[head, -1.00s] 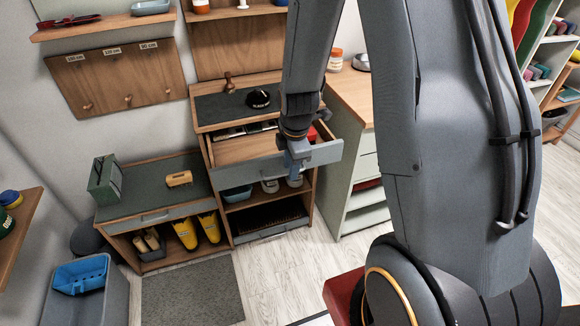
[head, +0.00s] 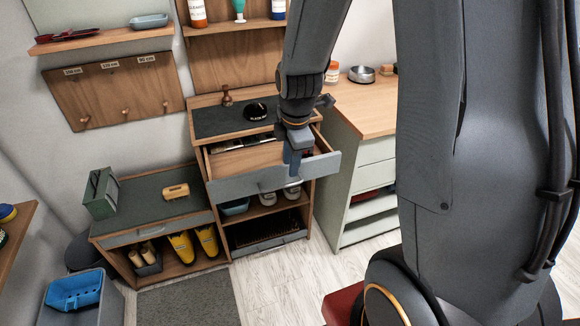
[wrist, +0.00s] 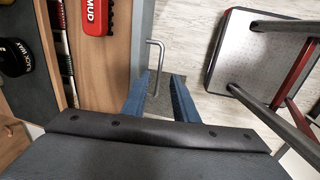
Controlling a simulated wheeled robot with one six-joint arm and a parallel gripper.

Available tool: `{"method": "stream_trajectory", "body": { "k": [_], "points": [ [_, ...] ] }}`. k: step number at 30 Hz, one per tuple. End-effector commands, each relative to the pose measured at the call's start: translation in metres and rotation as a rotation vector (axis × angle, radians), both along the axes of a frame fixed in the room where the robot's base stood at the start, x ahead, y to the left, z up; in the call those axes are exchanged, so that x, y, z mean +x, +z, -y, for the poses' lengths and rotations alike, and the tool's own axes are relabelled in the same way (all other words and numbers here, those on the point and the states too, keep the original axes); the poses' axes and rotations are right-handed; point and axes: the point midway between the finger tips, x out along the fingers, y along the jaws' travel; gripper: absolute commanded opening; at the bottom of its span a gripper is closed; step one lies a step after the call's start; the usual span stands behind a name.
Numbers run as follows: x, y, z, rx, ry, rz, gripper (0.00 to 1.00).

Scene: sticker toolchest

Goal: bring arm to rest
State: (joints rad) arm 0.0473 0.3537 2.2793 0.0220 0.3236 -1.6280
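My gripper (head: 294,168) hangs from the arm at the open upper drawer of the tool chest, by the right part of its grey front (head: 245,182). In the wrist view its two blue fingers (wrist: 160,80) are apart with nothing held between them. A metal bar handle (wrist: 156,68) on the drawer front shows between and just beyond the fingertips. I cannot tell whether they touch it. A red box marked MUD (wrist: 95,18) lies inside the drawer in the wrist view. The gripper and arm hide part of the drawer in the head view.
A step stool (wrist: 240,55) stands on the floor at right in the wrist view. A black round tin (head: 255,112) sits on the chest top. A low bench (head: 150,207) is left, a wood-topped cabinet (head: 365,110) right.

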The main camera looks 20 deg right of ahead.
Motion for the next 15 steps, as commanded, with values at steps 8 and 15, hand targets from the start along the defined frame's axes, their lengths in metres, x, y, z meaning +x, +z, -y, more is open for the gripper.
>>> {"method": "stream_trajectory", "body": {
  "k": [8, 15],
  "points": [
    [-0.0001, 0.0004, 0.0000, 0.000, 0.000, 0.000, 0.26],
    [-0.0027, 0.0018, -0.0005, 0.005, -0.025, -0.002, 0.26]
  ]
}}
